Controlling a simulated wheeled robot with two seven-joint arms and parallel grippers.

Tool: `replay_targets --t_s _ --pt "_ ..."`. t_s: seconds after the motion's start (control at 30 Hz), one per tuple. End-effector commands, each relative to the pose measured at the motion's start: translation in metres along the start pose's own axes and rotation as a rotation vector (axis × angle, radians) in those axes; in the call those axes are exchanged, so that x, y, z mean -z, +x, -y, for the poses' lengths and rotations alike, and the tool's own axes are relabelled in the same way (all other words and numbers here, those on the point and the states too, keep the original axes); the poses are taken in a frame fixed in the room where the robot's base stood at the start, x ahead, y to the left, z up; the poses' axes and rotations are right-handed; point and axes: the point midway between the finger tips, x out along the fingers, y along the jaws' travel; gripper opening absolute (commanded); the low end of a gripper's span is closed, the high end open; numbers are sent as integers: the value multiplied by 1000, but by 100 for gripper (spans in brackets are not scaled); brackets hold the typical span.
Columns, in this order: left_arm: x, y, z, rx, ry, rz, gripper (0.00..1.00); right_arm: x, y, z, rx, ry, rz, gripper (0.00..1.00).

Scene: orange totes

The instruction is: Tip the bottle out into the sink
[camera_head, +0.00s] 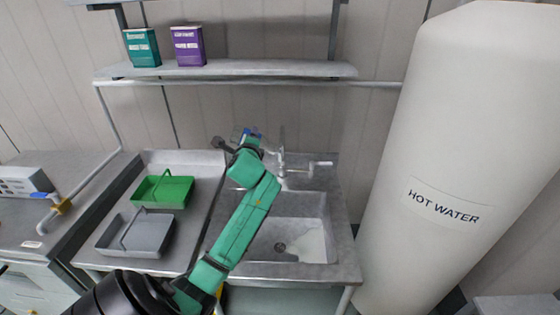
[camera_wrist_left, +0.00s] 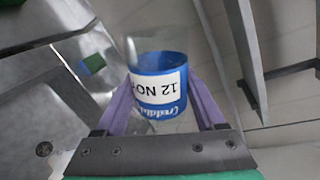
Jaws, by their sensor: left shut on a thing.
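My left gripper (camera_head: 243,142) is shut on a bottle, above the back left of the sink, left of the tap (camera_head: 283,163). In the head view only a small blue and clear part of the bottle (camera_head: 251,133) shows beyond the gripper. In the left wrist view the clear bottle (camera_wrist_left: 158,60) with its blue and white label sits between the purple fingers of the left gripper (camera_wrist_left: 160,98). My right gripper is not in view.
A green tray (camera_head: 165,190) and a grey tray (camera_head: 150,235) lie on the draining board left of the sink. A white hot water tank (camera_head: 450,150) stands close on the right. A shelf (camera_head: 230,68) with a teal box and a purple box runs above.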

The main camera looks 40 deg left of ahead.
Motion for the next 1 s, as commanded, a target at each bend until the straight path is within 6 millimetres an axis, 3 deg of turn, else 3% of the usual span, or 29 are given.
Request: replay_targets --t_s 0.07,0.57,0.67,0.9,1.0 --pt "0 2 -7 -1 -48 -11 14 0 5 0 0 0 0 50" --pt "9 16 -60 1 -575 -147 14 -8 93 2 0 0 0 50" --pt "0 18 -70 -2 -724 -186 14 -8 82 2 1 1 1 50" --pt "34 27 -101 -4 -1186 -313 14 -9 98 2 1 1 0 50" --pt "38 32 -118 -2 -1411 -371 14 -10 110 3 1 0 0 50"
